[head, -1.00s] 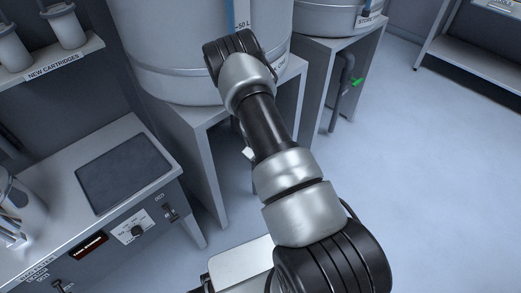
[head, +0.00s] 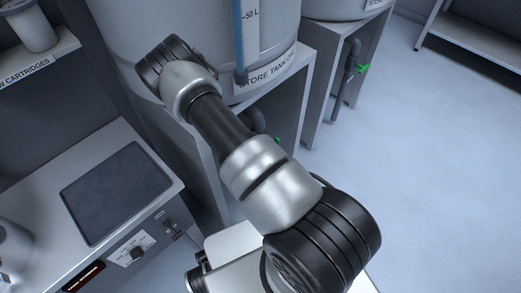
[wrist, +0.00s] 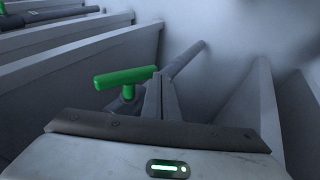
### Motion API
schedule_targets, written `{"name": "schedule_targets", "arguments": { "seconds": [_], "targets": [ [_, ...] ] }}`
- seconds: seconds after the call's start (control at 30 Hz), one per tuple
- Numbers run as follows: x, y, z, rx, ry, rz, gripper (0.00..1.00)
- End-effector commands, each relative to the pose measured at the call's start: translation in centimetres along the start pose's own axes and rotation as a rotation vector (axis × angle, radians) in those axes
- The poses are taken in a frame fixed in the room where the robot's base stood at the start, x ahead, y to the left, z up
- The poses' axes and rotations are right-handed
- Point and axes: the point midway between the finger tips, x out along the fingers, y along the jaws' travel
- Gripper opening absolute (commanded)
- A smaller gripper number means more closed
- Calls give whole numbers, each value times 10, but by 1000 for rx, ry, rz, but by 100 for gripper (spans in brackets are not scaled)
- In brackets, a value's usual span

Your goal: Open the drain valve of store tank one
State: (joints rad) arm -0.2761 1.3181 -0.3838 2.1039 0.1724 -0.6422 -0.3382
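Store tank one (head: 180,35) is a large pale cylinder with its label at the lower right, on a grey stand. Its drain valve has a green handle (head: 277,140), mostly hidden behind my arm in the head view. In the wrist view the green handle (wrist: 125,77) lies crosswise on its stem beside a dark pipe (wrist: 188,58). My gripper (wrist: 162,78) looks shut, its fingers close together with nothing seen between them. Its fingertips are just right of the handle's right end; I cannot tell whether they touch. The head view hides the gripper behind my arm.
A second tank (head: 335,8) with its own green valve handle (head: 364,68) stands to the right. Grey stand panels (wrist: 255,100) rise near the gripper. A bench with a dark plate (head: 115,190) is at left. The floor at right is clear.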

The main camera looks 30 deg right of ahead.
Motion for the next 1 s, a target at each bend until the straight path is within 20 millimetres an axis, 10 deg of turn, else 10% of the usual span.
{"name": "schedule_targets", "arguments": {
  "seconds": [1.0],
  "targets": [
    [19,-10,9,0,1,0,0]
  ]
}}
